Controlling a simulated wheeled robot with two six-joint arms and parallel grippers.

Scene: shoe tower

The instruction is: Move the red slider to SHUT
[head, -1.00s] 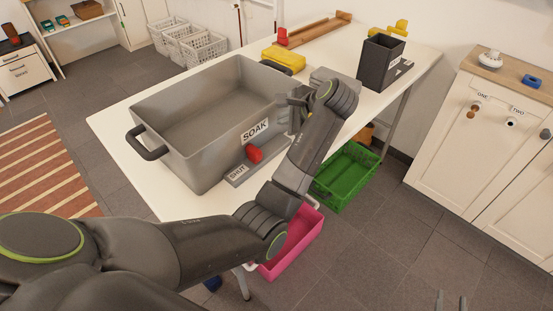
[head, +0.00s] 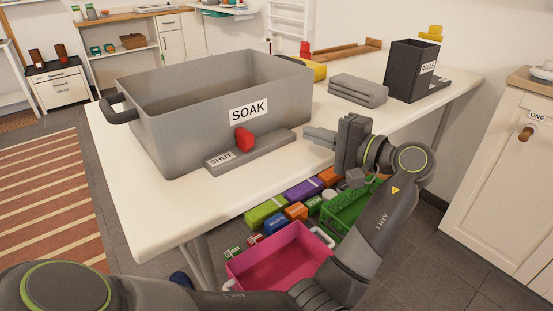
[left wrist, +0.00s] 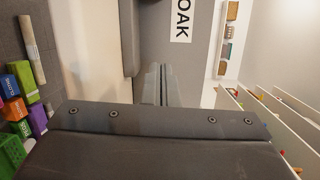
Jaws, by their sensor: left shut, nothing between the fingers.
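The red slider (head: 244,139) sits on a grey rail (head: 270,145) in front of the grey tub (head: 165,125) labelled SOAK. In the head view the SHUT label (head: 221,158) is on the rail's left end, and the slider stands a little to the right of it. My left gripper (head: 308,135) is shut and empty, just right of the rail's right end and apart from the slider. In the left wrist view my shut fingers (left wrist: 163,85) point towards the tub wall, and the slider does not show. My right gripper is not in view.
Folded grey cloths (head: 358,90) and a dark box (head: 410,70) stand on the white table (head: 130,190) to the right. A pink crate (head: 280,258) and a green crate (head: 350,205) are on the floor below. The table front left of the rail is clear.

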